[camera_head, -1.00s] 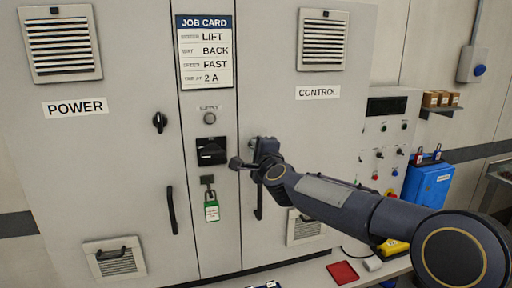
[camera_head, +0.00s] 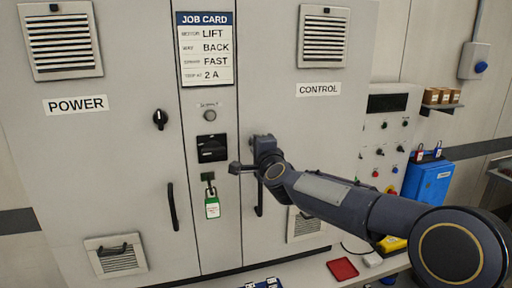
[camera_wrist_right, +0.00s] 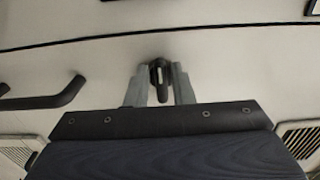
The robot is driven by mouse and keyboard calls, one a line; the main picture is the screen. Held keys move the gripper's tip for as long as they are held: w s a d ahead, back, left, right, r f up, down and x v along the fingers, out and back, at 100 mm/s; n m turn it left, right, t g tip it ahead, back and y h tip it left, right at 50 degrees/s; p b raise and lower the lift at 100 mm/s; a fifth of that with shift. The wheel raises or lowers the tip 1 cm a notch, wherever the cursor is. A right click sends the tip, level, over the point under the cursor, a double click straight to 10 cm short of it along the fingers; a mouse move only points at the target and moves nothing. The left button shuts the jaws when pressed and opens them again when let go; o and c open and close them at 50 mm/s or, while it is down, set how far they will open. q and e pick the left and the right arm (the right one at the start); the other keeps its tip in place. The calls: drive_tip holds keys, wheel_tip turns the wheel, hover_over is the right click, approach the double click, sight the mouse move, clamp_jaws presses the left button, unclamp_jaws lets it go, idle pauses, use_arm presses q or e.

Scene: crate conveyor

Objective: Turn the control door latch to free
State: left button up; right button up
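The control door (camera_head: 290,120) is the right-hand grey cabinet door, labelled CONTROL. Its dark latch (camera_wrist_right: 158,78) shows in the right wrist view, its long side upright, between the two grey fingers of my right gripper (camera_wrist_right: 158,85). Narrow gaps seem to show beside the latch, so the fingers look open around it. In the head view my right gripper (camera_head: 262,146) is up against the control door and hides the latch. My left gripper is in neither view.
A black door handle (camera_head: 260,198) is just below my right gripper. A black switch (camera_head: 211,148) and a green padlock with tag (camera_head: 212,204) are on the middle panel. The power door (camera_head: 110,150) has a black latch (camera_head: 160,120). A button panel (camera_head: 384,145) stands at right.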

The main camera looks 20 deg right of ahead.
drive_tip(key=shift+o, duration=1.2)
drive_tip(key=s+b, duration=0.1)
drive_tip(key=s, duration=0.7)
drive_tip(key=shift+d+b, duration=0.15)
drive_tip(key=shift+b, duration=0.25)
drive_tip(key=shift+w, duration=0.1)
drive_tip(key=s+f+n+g+y, duration=0.1)
drive_tip(key=s+f+n+g, duration=0.3)
drive_tip(key=s+f, duration=0.4)
drive_tip(key=s+d+f+n+g+y, duration=0.1)
drive_tip(key=s+f+n+g, duration=0.3)
drive_tip(key=s, duration=1.2)
drive_tip(key=s+d+f+n+g+y, duration=0.1)
drive_tip(key=s+f+n+g, duration=0.3)
drive_tip(key=s+f+n, duration=0.4)
drive_tip(key=s+f, duration=0.4)
drive_tip(key=s, duration=0.1)
drive_tip(key=shift+f, duration=0.3)
